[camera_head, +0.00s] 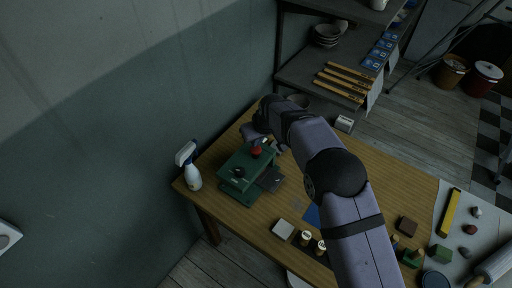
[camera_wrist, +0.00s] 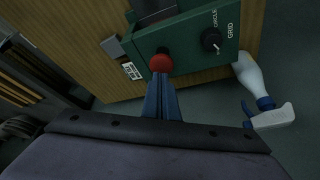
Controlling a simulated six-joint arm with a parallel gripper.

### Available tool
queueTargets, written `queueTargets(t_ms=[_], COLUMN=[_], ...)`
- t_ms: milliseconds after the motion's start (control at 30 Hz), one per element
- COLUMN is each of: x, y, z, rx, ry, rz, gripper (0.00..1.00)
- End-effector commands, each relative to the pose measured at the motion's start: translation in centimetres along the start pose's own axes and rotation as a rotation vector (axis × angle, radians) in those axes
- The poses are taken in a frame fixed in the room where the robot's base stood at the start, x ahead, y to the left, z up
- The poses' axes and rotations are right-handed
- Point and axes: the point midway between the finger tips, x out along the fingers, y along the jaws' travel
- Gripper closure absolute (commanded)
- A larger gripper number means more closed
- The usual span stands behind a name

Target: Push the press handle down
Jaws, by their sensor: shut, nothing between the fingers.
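A green press (camera_head: 240,172) stands on the wooden table near its left end. Its handle ends in a red knob (camera_head: 256,152), and a black dial (camera_head: 239,172) sits on the press. In the wrist view the press (camera_wrist: 190,48) fills the top, with the red knob (camera_wrist: 160,63) and the dial marked CIRCLE and GRID (camera_wrist: 211,40). My gripper (camera_wrist: 161,80) is shut and empty, its fingertips right by the red knob. I cannot tell whether they touch it. In the head view my arm comes over the table and the fingertips are hard to make out beside the knob.
A white spray bottle (camera_head: 189,166) stands left of the press, near the table's edge and the wall. A white tile (camera_head: 283,229), small jars (camera_head: 306,238) and a brown block (camera_head: 407,226) lie to the right. A shelf (camera_head: 315,72) stands behind the table.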

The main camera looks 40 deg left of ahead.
Motion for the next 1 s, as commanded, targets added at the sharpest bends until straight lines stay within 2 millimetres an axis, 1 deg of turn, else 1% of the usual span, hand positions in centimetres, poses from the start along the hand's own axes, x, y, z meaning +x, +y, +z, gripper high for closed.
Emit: queueTargets(t_ms=[267,1000], x=[0.5,2.8], y=[0.0,0.0], z=[0.2,1.2], rx=[0.0,0.0], ry=[0.0,-0.002], rz=[0.0,0.0], gripper=[1.0,1.0])
